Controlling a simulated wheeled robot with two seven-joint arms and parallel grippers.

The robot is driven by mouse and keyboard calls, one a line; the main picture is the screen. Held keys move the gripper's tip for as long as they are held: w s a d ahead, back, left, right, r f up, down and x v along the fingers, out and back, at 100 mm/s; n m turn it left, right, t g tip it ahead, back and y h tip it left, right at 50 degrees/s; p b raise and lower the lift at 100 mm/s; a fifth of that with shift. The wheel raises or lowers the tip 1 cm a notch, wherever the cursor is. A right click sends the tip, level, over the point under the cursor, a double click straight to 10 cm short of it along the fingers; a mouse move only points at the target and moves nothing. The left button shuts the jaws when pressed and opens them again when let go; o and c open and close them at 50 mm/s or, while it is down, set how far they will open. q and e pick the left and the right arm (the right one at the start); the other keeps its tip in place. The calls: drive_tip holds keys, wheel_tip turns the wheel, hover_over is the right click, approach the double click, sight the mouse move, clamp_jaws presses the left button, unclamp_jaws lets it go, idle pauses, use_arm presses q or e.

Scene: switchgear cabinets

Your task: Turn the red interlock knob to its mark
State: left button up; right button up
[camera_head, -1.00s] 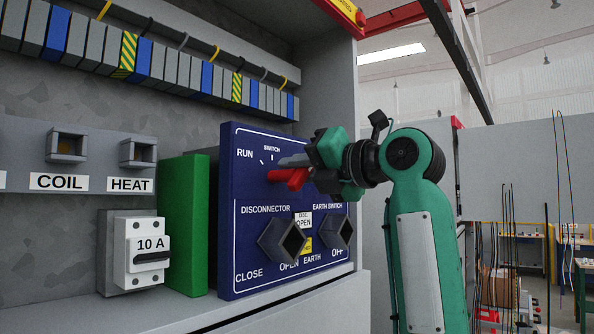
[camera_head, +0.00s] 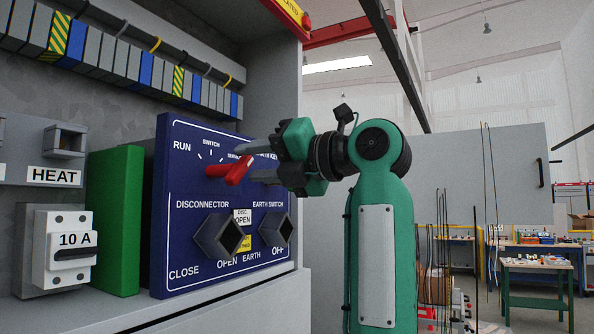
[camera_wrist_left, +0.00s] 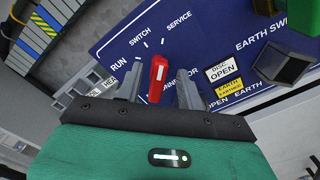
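The red interlock knob (camera_head: 232,170) is on a blue panel (camera_head: 168,225) in the head view. In the left wrist view the knob (camera_wrist_left: 158,77) has a white line and points up, toward the ticks by the SWITCH and SERVICE labels. My left gripper (camera_head: 262,162) is at the panel, fingers apart, one above and one below the knob's outer end in the head view. In the left wrist view the knob is between the fingers of the gripper (camera_wrist_left: 158,88), with a gap on each side. My right gripper is not in view.
Below the knob, the disconnector socket (camera_head: 220,236) and earth switch socket (camera_head: 275,229) stick out of the panel. A green block (camera_head: 115,222) and a 10 A breaker (camera_head: 64,247) are on the left. Workbenches (camera_head: 537,268) stand far right.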

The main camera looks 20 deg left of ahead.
use_arm(q)
drive_tip(key=d+b, duration=0.2)
drive_tip(key=d, duration=0.7)
drive_tip(key=shift+s+d, duration=0.15)
drive_tip(key=shift+s, duration=0.2)
